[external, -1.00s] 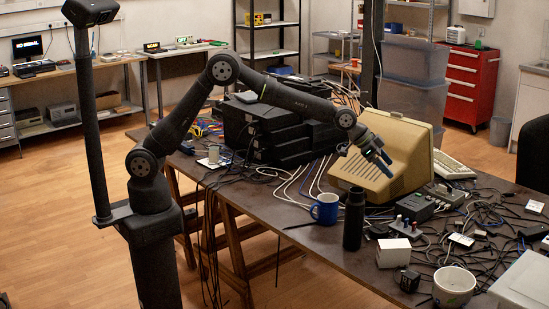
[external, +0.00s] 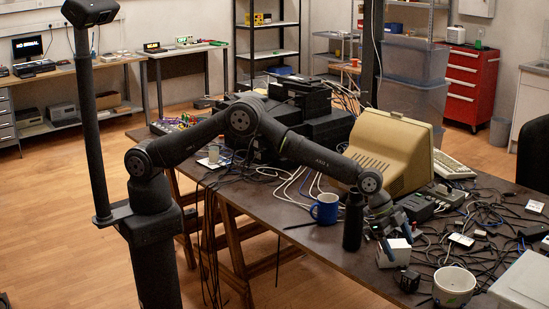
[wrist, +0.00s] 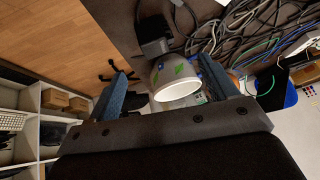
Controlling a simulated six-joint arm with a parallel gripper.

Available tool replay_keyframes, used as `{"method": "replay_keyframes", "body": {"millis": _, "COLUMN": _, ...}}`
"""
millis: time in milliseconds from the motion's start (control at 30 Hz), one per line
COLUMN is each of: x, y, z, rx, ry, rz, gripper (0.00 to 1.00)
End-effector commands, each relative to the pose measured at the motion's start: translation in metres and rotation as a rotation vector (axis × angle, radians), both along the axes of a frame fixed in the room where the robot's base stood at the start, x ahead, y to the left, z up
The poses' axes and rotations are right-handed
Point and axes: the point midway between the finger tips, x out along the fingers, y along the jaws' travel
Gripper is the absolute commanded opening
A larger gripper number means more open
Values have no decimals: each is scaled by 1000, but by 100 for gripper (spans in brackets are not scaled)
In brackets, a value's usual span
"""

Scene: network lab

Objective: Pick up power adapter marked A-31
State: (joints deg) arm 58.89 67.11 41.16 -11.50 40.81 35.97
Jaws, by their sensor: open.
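A dark block that looks like the same adapter (wrist: 155,36) shows in the wrist view, beyond the fingertips. No A-31 marking is legible.
A black bottle (external: 353,222) and blue mug (external: 325,209) stand to the left. Tangled cables (external: 480,240) cover the right side.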

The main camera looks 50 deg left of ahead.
Motion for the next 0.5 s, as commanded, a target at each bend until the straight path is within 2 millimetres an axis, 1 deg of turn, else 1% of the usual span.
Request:
{"method": "replay_keyframes", "body": {"millis": 33, "x": 1, "y": -4, "z": -8, "rx": 1, "ry": 1, "rz": 0, "gripper": 78}}
{"method": "replay_keyframes", "body": {"millis": 167, "x": 3, "y": -13, "z": -22, "rx": 0, "ry": 1, "rz": 0, "gripper": 78}}
{"method": "replay_keyframes", "body": {"millis": 300, "x": 5, "y": -18, "z": -30, "rx": 0, "ry": 1, "rz": 0, "gripper": 78}}
{"method": "replay_keyframes", "body": {"millis": 433, "x": 6, "y": -20, "z": -33, "rx": -1, "ry": 0, "rz": 1, "gripper": 78}}
{"method": "replay_keyframes", "body": {"millis": 500, "x": 5, "y": -23, "z": -37, "rx": 1, "ry": 1, "rz": 0, "gripper": 78}}
